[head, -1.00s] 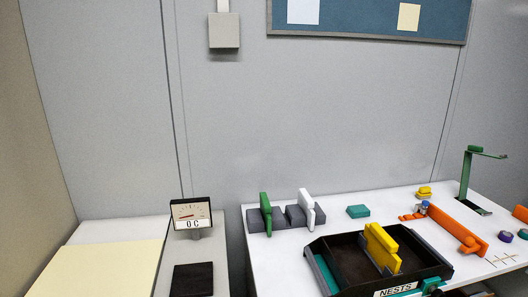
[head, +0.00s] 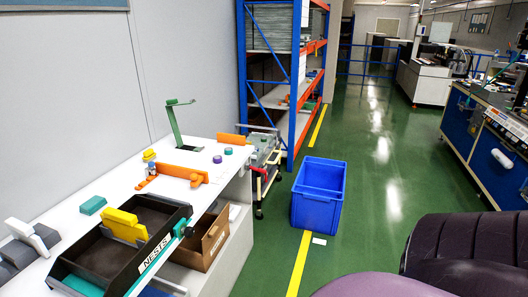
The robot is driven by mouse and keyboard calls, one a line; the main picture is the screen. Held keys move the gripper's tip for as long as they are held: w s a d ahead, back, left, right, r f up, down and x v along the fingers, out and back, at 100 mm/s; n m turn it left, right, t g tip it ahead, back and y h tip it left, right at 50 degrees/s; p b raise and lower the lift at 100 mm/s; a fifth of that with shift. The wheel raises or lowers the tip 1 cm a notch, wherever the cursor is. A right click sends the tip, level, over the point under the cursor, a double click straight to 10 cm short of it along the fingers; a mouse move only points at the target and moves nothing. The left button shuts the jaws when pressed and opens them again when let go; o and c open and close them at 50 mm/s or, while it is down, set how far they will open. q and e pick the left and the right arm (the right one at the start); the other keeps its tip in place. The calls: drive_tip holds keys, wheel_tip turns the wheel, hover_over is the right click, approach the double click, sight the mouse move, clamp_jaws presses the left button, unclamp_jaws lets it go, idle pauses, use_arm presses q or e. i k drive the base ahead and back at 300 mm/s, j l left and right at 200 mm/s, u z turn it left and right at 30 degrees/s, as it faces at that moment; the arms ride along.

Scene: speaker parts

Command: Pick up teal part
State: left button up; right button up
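A teal block (head: 93,206) lies flat on the white bench (head: 120,190) at the left of the head view, behind the black tray. A teal knob-like piece (head: 181,228) is at the tray's right corner. A small teal-green disc (head: 228,151) sits farther back on the bench. Neither of my grippers is in view.
The tray, labelled NESTS, holds a yellow part (head: 125,225). Orange parts (head: 180,172) and a green stand (head: 175,125) are behind it. A cardboard box (head: 205,240) is beneath. A blue bin (head: 319,192) stands on the green floor. Dark purple padded shapes (head: 465,250) fill the lower right.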

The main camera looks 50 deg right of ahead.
sight(229, 151)
drive_tip(key=z, duration=1.45)
